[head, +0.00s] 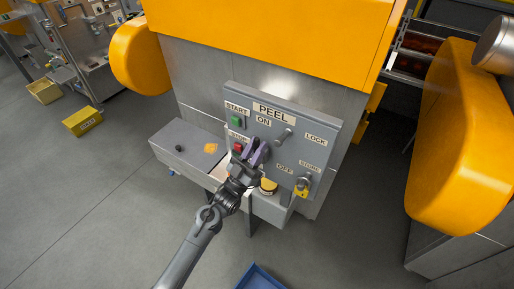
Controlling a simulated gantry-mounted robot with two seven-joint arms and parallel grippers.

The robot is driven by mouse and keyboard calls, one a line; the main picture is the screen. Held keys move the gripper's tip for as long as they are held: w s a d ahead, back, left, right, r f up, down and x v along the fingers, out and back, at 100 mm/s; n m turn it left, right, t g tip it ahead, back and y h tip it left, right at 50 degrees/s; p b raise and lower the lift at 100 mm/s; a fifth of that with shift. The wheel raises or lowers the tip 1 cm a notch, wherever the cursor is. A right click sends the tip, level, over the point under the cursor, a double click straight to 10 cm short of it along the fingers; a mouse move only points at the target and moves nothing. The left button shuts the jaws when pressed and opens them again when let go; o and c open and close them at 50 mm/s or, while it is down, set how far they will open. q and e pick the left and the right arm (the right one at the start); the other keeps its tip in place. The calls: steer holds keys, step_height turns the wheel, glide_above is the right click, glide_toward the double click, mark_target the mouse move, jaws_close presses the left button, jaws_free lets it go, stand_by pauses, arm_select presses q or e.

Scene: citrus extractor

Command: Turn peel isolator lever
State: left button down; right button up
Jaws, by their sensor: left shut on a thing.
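The grey control panel (232,95) is labelled PEEL and stands upright on the machine. My left gripper (260,150) reaches up from below to the panel's middle. Its purplish fingers are closed at the lever's lower left end. The fingers hide the exact contact. My right gripper is out of view.
A green START button (236,121) and red STOP button (238,147) sit left of the lever. A yellow padlock (301,191) hangs at STORE. A yellow-topped knob (268,187) is below. A grey box (185,145) projects left; a blue bin (258,277) is on the floor.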

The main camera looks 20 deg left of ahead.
arm_select(q)
steer(key=shift+f, duration=0.1)
steer(key=c, duration=1.1)
jaws_free()
steer(key=shift+a, duration=0.1)
steer(key=shift+o, duration=0.2)
steer(key=b+v, duration=0.1)
steer(key=v, duration=0.9)
steer(key=shift+s+f, duration=0.2)
steer(key=shift+s, duration=0.1)
